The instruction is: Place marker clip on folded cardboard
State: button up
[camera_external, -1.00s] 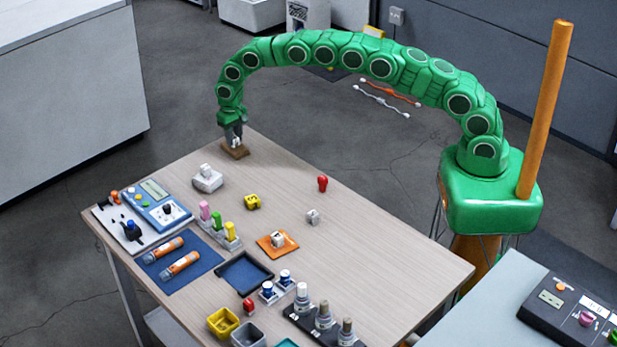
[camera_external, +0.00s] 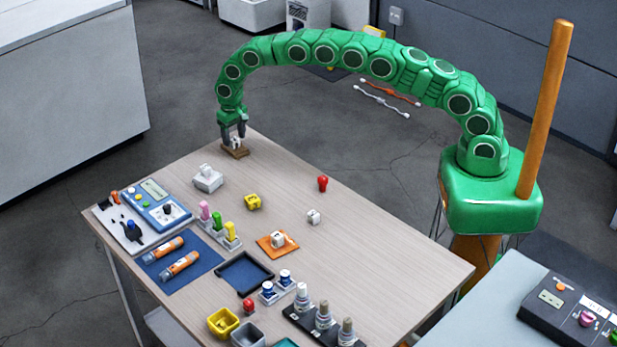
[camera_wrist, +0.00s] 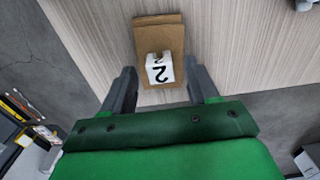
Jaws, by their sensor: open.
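The marker clip, a small white block with a black "2" (camera_wrist: 159,68), rests on the folded cardboard (camera_wrist: 160,36), a flat brown piece. In the external view the clip (camera_external: 236,143) sits on the cardboard (camera_external: 236,154) at the table's far corner. My gripper (camera_external: 234,132) is just above the clip, its fingers spread. In the wrist view my gripper (camera_wrist: 162,74) shows one finger on each side of the clip, with gaps between.
A white block (camera_external: 208,181), a yellow piece (camera_external: 252,202), a red piece (camera_external: 322,183) and a small white clip (camera_external: 313,217) stand nearby. Another white clip (camera_external: 277,239) is on an orange pad (camera_external: 290,246). The table (camera_external: 360,260) is clear at right; its edge is close beside the cardboard.

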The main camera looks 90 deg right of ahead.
aim_at(234, 139)
notch_tip(234, 139, up, 10)
jog(key=s+a+r+n, duration=0.2)
jog(key=s+a+r, duration=0.65)
jog(key=r, duration=0.35)
jog(key=s+a+r+n, duration=0.1)
jog(key=s+a+r, duration=0.25)
jog(key=s, duration=0.45)
jog(key=s+a+r+n, duration=0.1)
jog(key=s+a+r, duration=0.25)
jog(key=s, duration=0.35)
jog(key=s+a+n+g, duration=0.1)
jog(key=s+a+n, duration=0.1)
jog(key=s, duration=1.7)
jog(key=s+a+n, duration=0.3)
jog(key=s+a, duration=0.1)
jog(key=s, duration=1.5)
jog(key=shift+a+g, duration=0.4)
